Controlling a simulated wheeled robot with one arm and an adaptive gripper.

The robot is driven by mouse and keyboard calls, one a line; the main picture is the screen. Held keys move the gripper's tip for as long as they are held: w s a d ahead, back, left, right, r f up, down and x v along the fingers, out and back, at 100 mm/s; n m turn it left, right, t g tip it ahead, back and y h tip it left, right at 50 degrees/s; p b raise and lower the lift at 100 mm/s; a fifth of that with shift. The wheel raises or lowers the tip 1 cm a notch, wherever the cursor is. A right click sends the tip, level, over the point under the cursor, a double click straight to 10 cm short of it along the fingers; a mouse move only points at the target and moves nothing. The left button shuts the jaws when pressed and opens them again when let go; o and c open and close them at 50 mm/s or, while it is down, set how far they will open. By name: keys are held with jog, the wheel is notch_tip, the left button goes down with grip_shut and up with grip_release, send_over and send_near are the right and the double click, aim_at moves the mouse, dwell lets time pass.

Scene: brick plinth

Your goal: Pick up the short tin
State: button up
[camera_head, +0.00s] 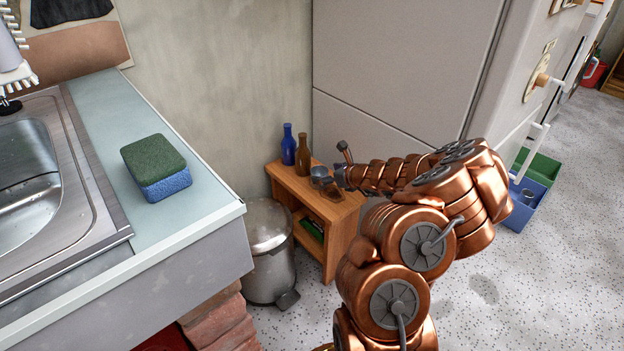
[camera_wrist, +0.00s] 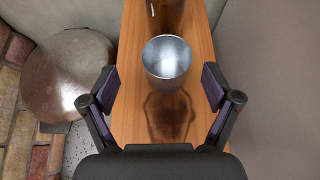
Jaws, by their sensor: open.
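The short tin (camera_wrist: 167,58) is a grey metal cup with an open top, upright on a wooden stand (camera_wrist: 130,110). In the head view the tin (camera_head: 319,172) shows small near the stand's top, partly hidden by my gripper (camera_head: 335,172). In the wrist view my gripper (camera_wrist: 161,88) is open and empty. Its two fingers are spread left and right, with the tin ahead of them and between their lines. I see no contact between fingers and tin.
A blue bottle (camera_head: 288,146) and a brown bottle (camera_head: 303,156) stand behind the tin. A metal bin (camera_head: 268,265) is left of the stand, near the counter (camera_head: 185,222). A tall grey cabinet (camera_head: 400,60) rises behind. Blue (camera_head: 519,214) and green (camera_head: 543,167) crates sit right.

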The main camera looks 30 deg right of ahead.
aim_at(314, 171)
jog(key=shift+d+b+x, duration=0.2)
jog(key=shift+b+x, duration=0.45)
jog(key=shift+x, duration=1.1)
jog(key=shift+d+b+x, duration=0.2)
jog(key=shift+b+x, duration=0.45)
jog(key=shift+x, duration=1.1)
jog(key=shift+w+f, duration=0.15)
jog(key=shift+w, duration=0.2)
jog(key=c, duration=1.2)
